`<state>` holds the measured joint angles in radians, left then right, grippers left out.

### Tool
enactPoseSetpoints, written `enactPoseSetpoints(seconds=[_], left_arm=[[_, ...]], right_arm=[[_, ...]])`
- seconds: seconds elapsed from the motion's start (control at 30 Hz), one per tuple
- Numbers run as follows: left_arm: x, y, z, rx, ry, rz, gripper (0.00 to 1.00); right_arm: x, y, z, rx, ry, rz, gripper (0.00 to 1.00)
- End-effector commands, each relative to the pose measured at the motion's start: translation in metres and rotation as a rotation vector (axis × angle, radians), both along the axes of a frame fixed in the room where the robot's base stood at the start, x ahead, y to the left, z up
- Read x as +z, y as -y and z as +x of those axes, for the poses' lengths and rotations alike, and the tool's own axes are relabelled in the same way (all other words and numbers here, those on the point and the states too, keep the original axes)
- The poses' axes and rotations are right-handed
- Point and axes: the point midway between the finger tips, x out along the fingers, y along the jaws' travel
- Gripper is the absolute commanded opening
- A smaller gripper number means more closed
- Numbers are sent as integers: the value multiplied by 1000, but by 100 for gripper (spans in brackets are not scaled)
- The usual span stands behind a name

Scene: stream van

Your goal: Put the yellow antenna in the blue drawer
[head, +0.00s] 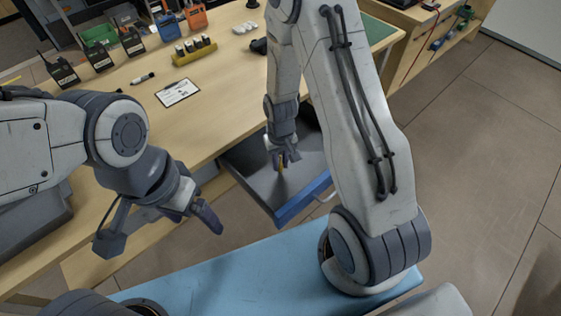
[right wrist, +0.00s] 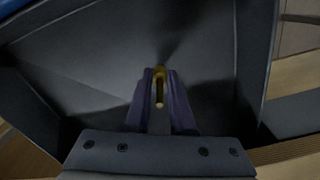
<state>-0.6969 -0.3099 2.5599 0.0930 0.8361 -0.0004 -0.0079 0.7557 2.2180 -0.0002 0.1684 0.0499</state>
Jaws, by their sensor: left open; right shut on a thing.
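The blue drawer (head: 297,205) is pulled out from the desk, with a blue front and a dark grey inside. My right gripper (head: 283,163) points down into the drawer and is shut on the yellow antenna (head: 281,170). In the right wrist view the antenna (right wrist: 159,90) shows between the two fingers (right wrist: 160,95), with the drawer's dark floor and walls around it. Whether the antenna touches the floor I cannot tell. My left gripper (head: 205,212) is open and empty, left of the drawer.
The wooden desk (head: 215,110) holds a clipboard (head: 178,92), a marker (head: 143,78), a yellow battery holder (head: 194,50) and several radios (head: 62,70) at the back left. A green mat (head: 372,32) lies at the far right. Tiled floor (head: 470,140) is clear at right.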

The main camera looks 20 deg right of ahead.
Motion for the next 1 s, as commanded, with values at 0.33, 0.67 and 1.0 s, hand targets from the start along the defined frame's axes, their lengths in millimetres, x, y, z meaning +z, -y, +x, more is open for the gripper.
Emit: enactPoseSetpoints(seconds=[0.33,0.67,1.0], left_arm=[[-2,0,0,0,0,0,83],[0,0,0,0,0,0,83],[4,0,0,0,0,0,83]], right_arm=[[-2,0,0,0,1,0,52],[1,0,0,0,1,0,52],[58,0,2,0,8,0,52]])
